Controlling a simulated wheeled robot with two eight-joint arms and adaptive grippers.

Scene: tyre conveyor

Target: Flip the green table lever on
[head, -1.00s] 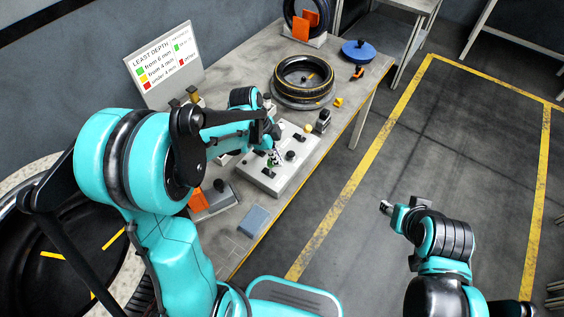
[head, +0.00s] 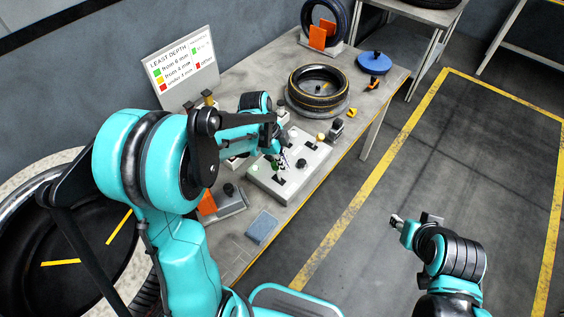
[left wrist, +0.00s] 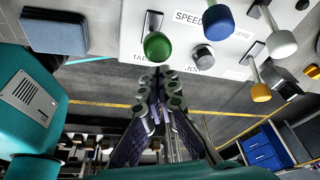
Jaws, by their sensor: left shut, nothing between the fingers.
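The green lever knob (left wrist: 157,46) stands on the pale control panel (left wrist: 135,15) in the left wrist view, with its stalk leading up to a slot. A label partly hidden by the knob starts with "TA". My left gripper (left wrist: 162,78) is shut and empty, its fingertips just below the green knob in that view; I cannot tell whether they touch it. In the head view my left gripper (head: 283,160) is over the panel (head: 262,182) and partly covers its levers. My right gripper (head: 397,220) is away from the table, over the floor; its jaw state is unclear.
Beside the green knob are a dark round knob (left wrist: 203,56), a blue lever knob (left wrist: 217,18), a white one (left wrist: 282,43) and a yellow one (left wrist: 261,92). A tyre (head: 318,87) lies on the table behind the panel. A blue-grey pad (head: 262,227) lies in front.

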